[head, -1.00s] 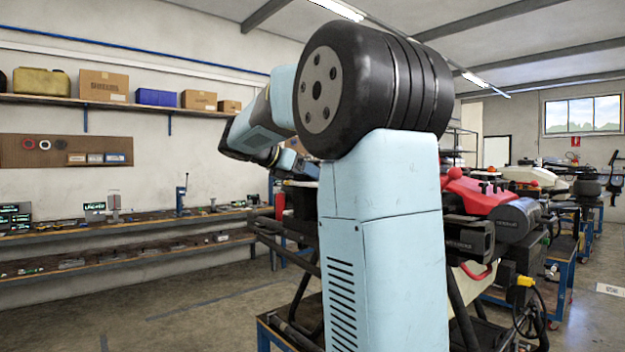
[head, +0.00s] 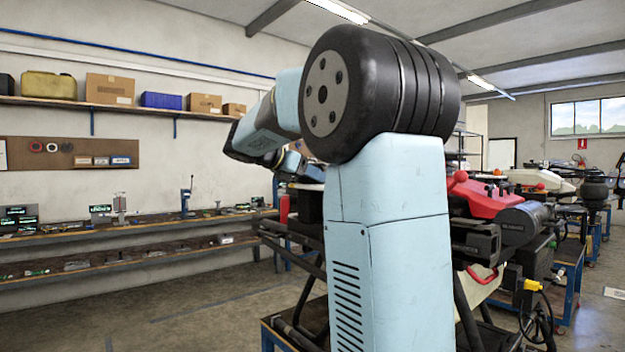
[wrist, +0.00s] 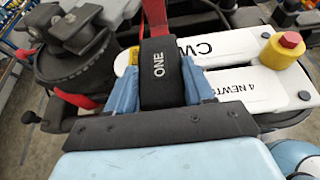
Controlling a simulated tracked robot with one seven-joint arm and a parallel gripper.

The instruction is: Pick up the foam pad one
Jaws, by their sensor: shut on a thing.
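The foam pad one (wrist: 160,70) is a black pad with "ONE" written on it, seen in the wrist view. A red strap runs up from its top. My gripper (wrist: 160,88) has its blue fingers on either side of the pad and is shut on it. The pad is in front of a white panel lettered "CW" and "4 NEWT". I cannot tell whether it touches the panel. In the head view my own arm hides the gripper and the pad.
In the wrist view a red and yellow knob (wrist: 283,48) stands on the white panel (wrist: 225,80), and a dark round part (wrist: 75,60) is at left. In the head view a red machine (head: 485,197) stands right of my arm, and a shelf bench (head: 130,228) runs along the left wall.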

